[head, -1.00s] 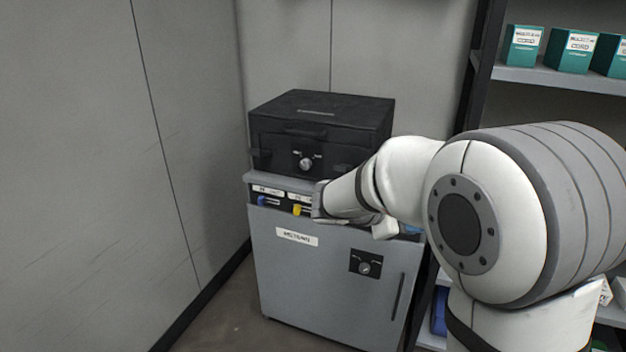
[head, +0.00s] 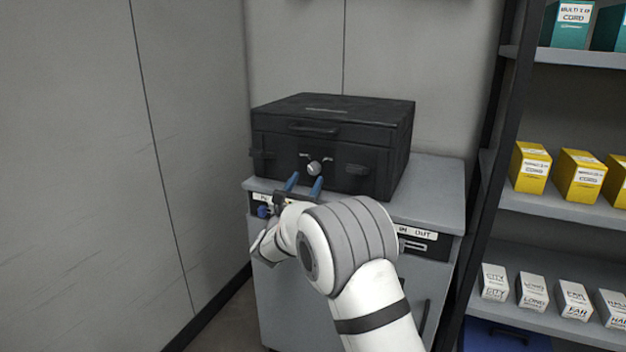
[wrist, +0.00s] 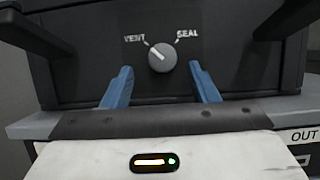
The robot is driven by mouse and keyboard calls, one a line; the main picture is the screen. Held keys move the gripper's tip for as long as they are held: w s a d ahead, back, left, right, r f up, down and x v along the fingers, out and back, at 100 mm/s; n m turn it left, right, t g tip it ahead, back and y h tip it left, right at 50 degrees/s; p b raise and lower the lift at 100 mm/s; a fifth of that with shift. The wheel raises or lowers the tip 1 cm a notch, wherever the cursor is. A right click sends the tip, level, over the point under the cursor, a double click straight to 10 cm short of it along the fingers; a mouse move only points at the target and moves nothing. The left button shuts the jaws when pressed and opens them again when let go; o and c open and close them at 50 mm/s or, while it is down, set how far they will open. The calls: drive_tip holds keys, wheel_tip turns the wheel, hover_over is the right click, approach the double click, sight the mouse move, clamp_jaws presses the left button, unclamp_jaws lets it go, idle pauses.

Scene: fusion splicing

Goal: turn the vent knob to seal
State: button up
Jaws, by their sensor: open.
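The vent knob (head: 314,168) is a round grey dial on the front of a black case (head: 385,115). In the wrist view, the knob (wrist: 162,57) sits between the printed words VENT at left and SEAL at right. Its pale pointer mark aims up and left, toward VENT. My gripper (head: 304,183) is open, with two blue fingers pointing up at the case front just below the knob. In the wrist view, the fingers of my gripper (wrist: 160,78) stand apart to the lower left and lower right of the knob, not visibly touching it.
The case stands on a grey cabinet (head: 440,185); my arm covers much of its front. Dark latches (wrist: 35,30) flank the knob. A shelf (head: 560,205) with boxes stands at right, and a wall at left.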

sight(313, 172)
drive_tip(key=shift+x, duration=1.5)
drive_tip(key=shift+d, duration=0.15)
drive_tip(key=shift+c, duration=0.4)
drive_tip(key=c, duration=0.9)
